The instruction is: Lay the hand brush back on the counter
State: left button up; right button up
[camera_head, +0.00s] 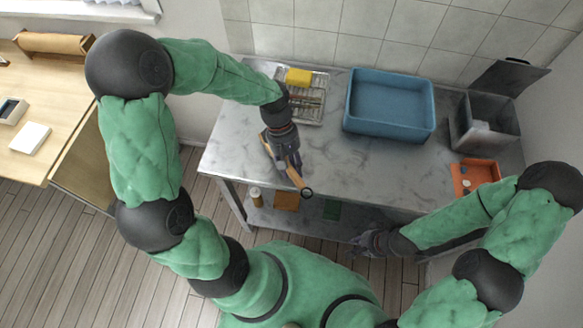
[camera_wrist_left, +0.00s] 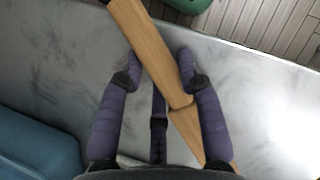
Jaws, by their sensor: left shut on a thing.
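The hand brush (camera_head: 295,178) shows as a light wooden piece at my left gripper (camera_head: 285,163), over the front part of the grey marbled counter (camera_head: 235,150). In the left wrist view, its wood (camera_wrist_left: 150,45) runs slantwise between the two purple fingers of my left gripper (camera_wrist_left: 158,62), which is shut on it. A second wooden length (camera_wrist_left: 202,135) continues below it toward the palm. The bristles cannot be made out. I cannot tell whether the brush touches the counter. My right gripper (camera_head: 372,242) hangs in front of the counter, apart from the brush; its finger opening is unclear.
A blue basin (camera_head: 389,128) stands on the counter's back half. A rack (camera_head: 312,108) with a yellow sponge (camera_head: 298,77) is at back left. An orange tray (camera_head: 463,182) and a grey bin (camera_head: 483,140) are at right. The counter's middle and left are bare.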

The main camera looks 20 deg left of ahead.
pick_arm(q)
jog(key=shift+r, duration=0.1)
jog(key=shift+f, duration=0.2)
jog(key=o, duration=1.2)
jog(key=shift+c, duration=0.2)
jog(key=shift+r, duration=0.1)
jog(key=p+v, duration=0.4)
jog(key=v, duration=0.8)
jog(key=shift+r, duration=0.1)
